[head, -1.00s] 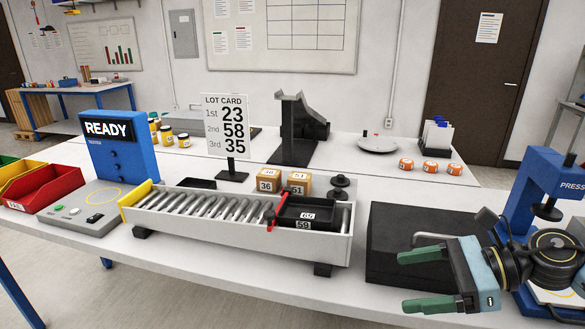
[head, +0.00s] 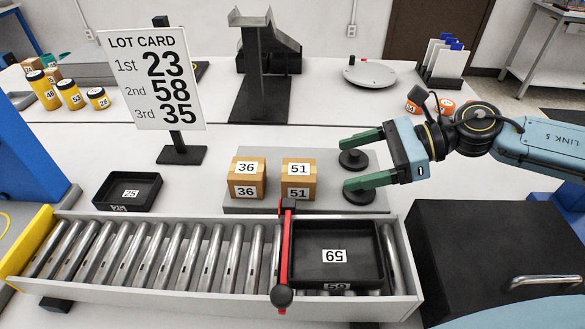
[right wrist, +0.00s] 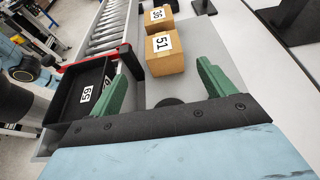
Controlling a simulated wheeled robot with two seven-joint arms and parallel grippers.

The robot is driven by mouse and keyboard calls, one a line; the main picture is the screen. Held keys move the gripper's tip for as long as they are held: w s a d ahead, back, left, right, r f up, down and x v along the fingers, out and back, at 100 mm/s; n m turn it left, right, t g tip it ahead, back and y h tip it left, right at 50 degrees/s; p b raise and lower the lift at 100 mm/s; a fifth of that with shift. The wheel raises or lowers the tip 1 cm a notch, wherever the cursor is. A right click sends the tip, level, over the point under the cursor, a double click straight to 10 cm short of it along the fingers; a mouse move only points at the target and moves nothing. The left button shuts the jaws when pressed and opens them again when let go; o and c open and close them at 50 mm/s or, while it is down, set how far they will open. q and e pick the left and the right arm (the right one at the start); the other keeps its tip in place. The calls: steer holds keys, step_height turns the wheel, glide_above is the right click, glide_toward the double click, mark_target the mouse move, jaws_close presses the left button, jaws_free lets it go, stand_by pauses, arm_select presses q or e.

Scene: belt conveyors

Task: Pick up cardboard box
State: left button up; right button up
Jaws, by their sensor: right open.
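Two small cardboard boxes stand side by side on a grey plate behind the roller conveyor: box 36 (head: 247,178) on the left and box 51 (head: 299,180) on the right. In the right wrist view box 51 (right wrist: 164,52) is nearer and box 36 (right wrist: 158,18) is behind it. My right gripper (head: 356,163) is open and empty, to the right of box 51, its green fingers pointing left toward it. The fingers also show in the right wrist view (right wrist: 163,85), with box 51 ahead between them and apart from them. My left gripper is not in view.
The conveyor (head: 165,252) holds black tray 59 (head: 360,257) behind a red stop bar (head: 287,245). Tray 25 (head: 128,192) and the lot card (head: 153,80) stand to the left. A black case (head: 490,250) is at right. Black round pieces (head: 358,196) lie under my fingers.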

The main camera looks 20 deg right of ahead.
mark_target(290, 177)
steer(key=shift+s+a+f+b, duration=0.1)
steer(key=shift+a+f+b, duration=0.05)
steer(key=shift+a+b, duration=0.2)
steer(key=shift+w+a+f, duration=0.1)
steer(key=shift+w+a, duration=0.1)
steer(key=shift+w+a+f+b, duration=0.15)
steer(key=shift+w+a+b, duration=0.05)
steer(key=shift+a+b, duration=0.2)
steer(key=shift+w+a, duration=0.1)
steer(key=shift+a, duration=0.1)
steer(key=shift+p+x, duration=0.35)
steer(key=shift+x, duration=2)
steer(key=x, duration=0.2)
steer(key=p+x, duration=0.1)
steer(key=x, duration=0.1)
steer(key=shift+w+a+f, duration=0.1)
steer(key=shift+w+f, duration=0.1)
steer(key=shift+w, duration=0.35)
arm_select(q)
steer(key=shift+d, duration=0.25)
arm_select(e)
steer(key=shift+w+a+f, duration=0.1)
steer(key=shift+a+f, duration=0.15)
steer(key=shift+a, duration=0.05)
